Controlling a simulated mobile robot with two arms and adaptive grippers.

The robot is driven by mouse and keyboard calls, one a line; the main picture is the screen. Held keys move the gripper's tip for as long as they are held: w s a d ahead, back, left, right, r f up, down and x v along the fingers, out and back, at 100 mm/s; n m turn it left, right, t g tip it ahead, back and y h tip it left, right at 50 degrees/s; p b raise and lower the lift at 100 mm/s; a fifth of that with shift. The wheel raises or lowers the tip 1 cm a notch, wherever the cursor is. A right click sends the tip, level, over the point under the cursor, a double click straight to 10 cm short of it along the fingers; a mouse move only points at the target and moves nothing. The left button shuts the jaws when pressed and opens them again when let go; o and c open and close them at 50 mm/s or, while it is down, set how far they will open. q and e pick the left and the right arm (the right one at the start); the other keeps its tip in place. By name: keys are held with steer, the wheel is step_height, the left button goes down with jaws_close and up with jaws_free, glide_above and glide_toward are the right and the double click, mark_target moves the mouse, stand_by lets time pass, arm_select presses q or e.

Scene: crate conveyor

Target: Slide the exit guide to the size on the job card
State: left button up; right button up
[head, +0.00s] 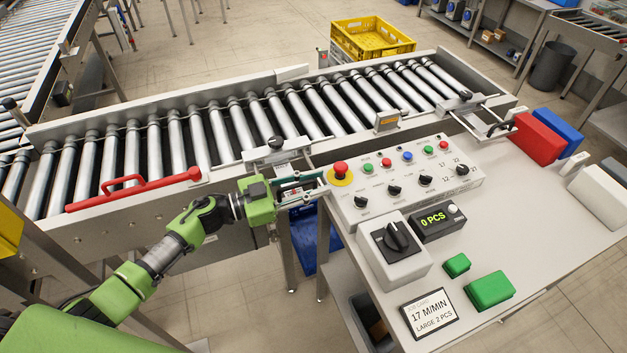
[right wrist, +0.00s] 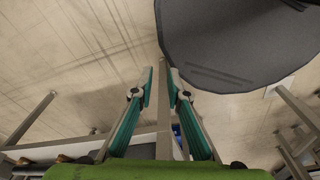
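The job card (head: 429,313) on the panel table reads "17 M/MIN, LARGE 2 PCS". Two sliding guide brackets with black knobs sit on the conveyor's near rail: one at the middle (head: 275,150) and one at the right end (head: 466,99), which has two rods and a cross handle. I cannot tell from labels which is the exit guide. My left gripper (head: 318,182) is beside the middle bracket's rods, left of the red stop button; whether its fingers hold the handle is unclear. My right gripper (right wrist: 161,82) shows in the right wrist view with its fingertips apart and nothing between them.
The control panel (head: 405,187) with knobs and buttons stands right of my left gripper. A red hold-down bar (head: 135,190) lies along the near rail. A counter (head: 437,220) reads "0 PCS". A yellow crate (head: 371,40) stands behind the conveyor. The rollers are empty.

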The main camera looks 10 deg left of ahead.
arm_select(q)
steer(key=shift+a, duration=0.3)
steer(key=v, duration=1.1)
steer(key=shift+s+a, duration=0.2)
steer(key=shift+s, duration=0.05)
arm_select(e)
steer(key=shift+s+d, duration=0.3)
steer(key=shift+s, duration=0.2)
steer(key=shift+s+d, duration=0.25)
steer(key=shift+s, duration=0.2)
